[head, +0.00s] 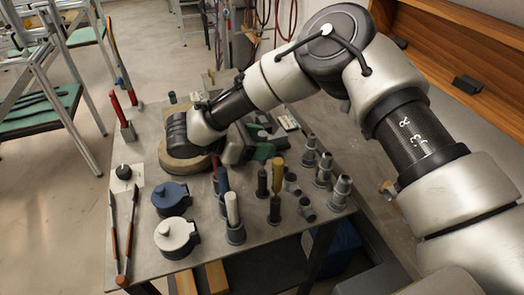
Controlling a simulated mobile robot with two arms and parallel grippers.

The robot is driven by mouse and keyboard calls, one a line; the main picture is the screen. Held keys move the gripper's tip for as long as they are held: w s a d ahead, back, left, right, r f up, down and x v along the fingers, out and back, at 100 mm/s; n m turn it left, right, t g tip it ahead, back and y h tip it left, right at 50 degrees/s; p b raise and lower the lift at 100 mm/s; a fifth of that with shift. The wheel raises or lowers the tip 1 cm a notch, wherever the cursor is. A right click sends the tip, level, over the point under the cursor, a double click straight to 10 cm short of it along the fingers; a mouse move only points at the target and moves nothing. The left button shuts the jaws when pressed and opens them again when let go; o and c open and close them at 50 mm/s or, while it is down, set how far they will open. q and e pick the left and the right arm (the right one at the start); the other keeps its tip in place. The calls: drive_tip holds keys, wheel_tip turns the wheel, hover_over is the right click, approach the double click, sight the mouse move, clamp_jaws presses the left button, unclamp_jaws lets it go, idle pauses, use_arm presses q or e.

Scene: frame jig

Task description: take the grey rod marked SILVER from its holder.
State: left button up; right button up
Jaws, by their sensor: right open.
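A pale grey rod (232,208) stands upright in a round grey holder (235,236) near the front middle of the table. No marking can be read on it; it is the palest of the rods. My right arm reaches in from the right, high over the table. My right gripper (175,135) is at the table's far left part, above a round tan disc, well behind and left of the pale rod. Its fingers are mostly hidden; it is open, with nothing seen in it. My left gripper is not in view.
Blue (223,181), yellow (277,175) and black (262,182) rods stand close by. Grey stepped fittings (341,190) stand to the right. A blue lidded pot (171,196) and a grey one (176,236) stand left, beside long orange-handled tools (116,240).

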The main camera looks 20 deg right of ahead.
drive_tip(key=shift+x, duration=1.2)
drive_tip(key=shift+c, duration=1.2)
drive_tip(key=c, duration=0.8)
drive_tip(key=shift+o, duration=0.2)
wheel_tip(320, 180, up, 10)
